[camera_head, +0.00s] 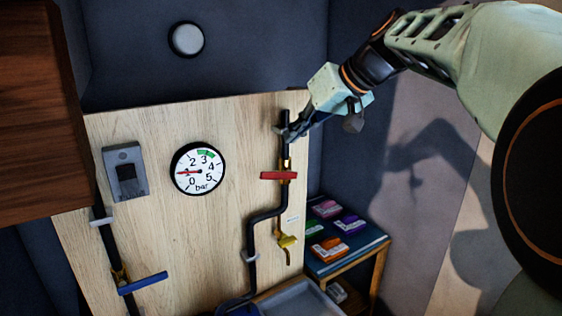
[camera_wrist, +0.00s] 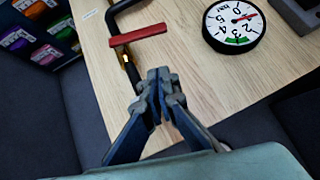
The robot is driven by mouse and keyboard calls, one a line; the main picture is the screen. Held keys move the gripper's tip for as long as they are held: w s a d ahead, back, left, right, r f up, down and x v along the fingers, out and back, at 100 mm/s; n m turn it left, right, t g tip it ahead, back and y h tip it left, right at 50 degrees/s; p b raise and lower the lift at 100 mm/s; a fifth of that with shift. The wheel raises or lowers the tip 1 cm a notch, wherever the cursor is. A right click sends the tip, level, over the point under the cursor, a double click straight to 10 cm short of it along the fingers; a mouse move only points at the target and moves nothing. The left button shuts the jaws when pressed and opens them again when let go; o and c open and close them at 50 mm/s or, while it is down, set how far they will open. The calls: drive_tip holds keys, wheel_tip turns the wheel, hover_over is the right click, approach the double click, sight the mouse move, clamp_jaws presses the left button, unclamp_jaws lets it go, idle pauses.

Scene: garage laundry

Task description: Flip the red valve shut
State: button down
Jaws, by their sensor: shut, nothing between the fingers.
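The red valve handle (camera_head: 279,175) lies crosswise, about level, over the black vertical pipe (camera_head: 286,122) on the wooden board. In the wrist view the red handle (camera_wrist: 137,35) lies just beyond the fingertips, a little to the left. A brass valve body (camera_wrist: 129,64) shows beside it. My gripper (camera_head: 286,134) is in front of the pipe above the handle. In the wrist view my gripper (camera_wrist: 161,76) has its fingers together, with nothing between them. The fingertips look apart from the handle.
A pressure gauge (camera_head: 198,168) has its red needle pointing left. A blue handle (camera_head: 142,283) sits on another pipe at lower left. A brass tap (camera_head: 287,244) hangs above a grey basin (camera_head: 300,299). A small table (camera_head: 345,256) with coloured boxes stands right. A wooden cabinet (camera_head: 38,110) is at left.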

hover_over(269, 173)
drive_tip(key=d, duration=0.2)
wheel_tip(269, 173, down, 4)
wheel_tip(269, 173, down, 4)
drive_tip(key=shift+s+a+r, duration=0.1)
drive_tip(key=f+b, duration=0.1)
drive_tip(key=b, duration=0.1)
drive_tip(key=a+f+b, duration=0.1)
drive_tip(key=b, duration=0.1)
drive_tip(key=shift+s+t+h, duration=0.3)
drive_tip(key=shift+s+h, duration=0.1)
drive_tip(key=shift+r, duration=0.2)
